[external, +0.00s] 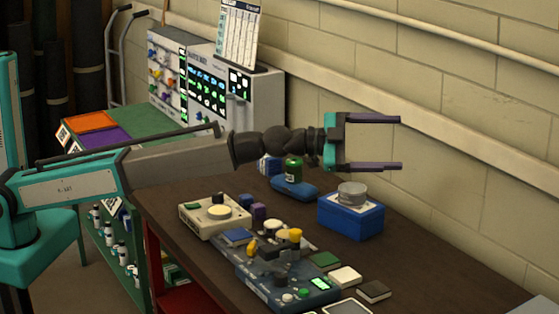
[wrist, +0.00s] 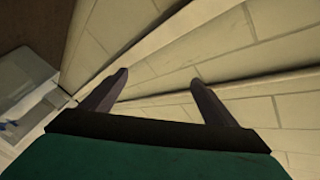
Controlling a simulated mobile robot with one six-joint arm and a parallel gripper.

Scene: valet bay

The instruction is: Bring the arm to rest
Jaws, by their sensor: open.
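My gripper (external: 400,143) is open and empty, with two dark purple fingers spread apart. In the external view my arm (external: 180,165) stretches out level to the right, above the brown bench. The gripper hangs in the air above a blue box (external: 352,220) with a round grey piece (external: 352,194) on top, and points toward the block wall. In the wrist view the two fingers of my gripper (wrist: 157,82) stand apart, with only the wall (wrist: 165,55) behind them.
The dark brown bench (external: 440,265) holds a beige device (external: 212,215), a blue-grey device (external: 285,285), a green can (external: 293,169) and small blocks. A panel with green displays (external: 205,90) stands behind left. The block wall (external: 470,90) runs close behind the bench. The bench's right part is bare.

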